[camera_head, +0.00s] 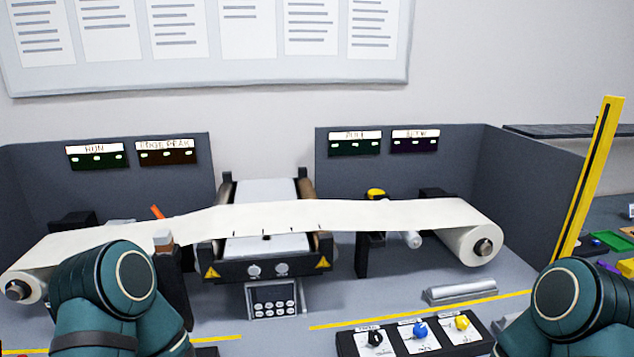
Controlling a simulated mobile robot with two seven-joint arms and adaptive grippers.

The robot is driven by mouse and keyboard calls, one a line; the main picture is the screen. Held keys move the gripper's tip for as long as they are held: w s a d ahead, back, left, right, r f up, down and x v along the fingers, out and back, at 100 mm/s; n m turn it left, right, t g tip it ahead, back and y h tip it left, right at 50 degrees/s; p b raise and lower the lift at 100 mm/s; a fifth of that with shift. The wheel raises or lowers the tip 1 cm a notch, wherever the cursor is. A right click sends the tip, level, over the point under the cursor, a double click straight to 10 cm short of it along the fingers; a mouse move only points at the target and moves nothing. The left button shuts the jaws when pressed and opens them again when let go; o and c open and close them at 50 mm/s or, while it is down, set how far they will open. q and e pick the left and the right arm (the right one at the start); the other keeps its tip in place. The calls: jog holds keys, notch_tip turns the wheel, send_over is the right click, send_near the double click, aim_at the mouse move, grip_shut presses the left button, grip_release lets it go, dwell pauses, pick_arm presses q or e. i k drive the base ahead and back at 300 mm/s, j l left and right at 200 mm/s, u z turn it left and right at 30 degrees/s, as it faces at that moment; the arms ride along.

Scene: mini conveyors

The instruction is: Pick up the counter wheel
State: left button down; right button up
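I cannot make out a clearly marked counter wheel. A small device with a yellow top (376,194) stands at the back edge of the white web, right of centre; it may be the counter wheel, but I cannot tell. Below it are a dark post (362,254) and a short white cylinder (410,239). Two teal arm parts of mine show at the bottom left and bottom right. Neither gripper's fingers show in the picture.
The white web (400,215) runs between a left roll (22,287) and a right roll (472,245), over a small conveyor (265,265). A knob panel (415,334) sits in front. A tall yellow post (587,180) stands at right. Grey partitions (540,180) border the back.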

aim_at(164, 240)
jog(key=j+u, duration=0.1)
jog(key=u, duration=0.4)
jog(key=j+u, duration=0.15)
jog(key=u, duration=0.3)
jog(key=j+z, duration=0.2)
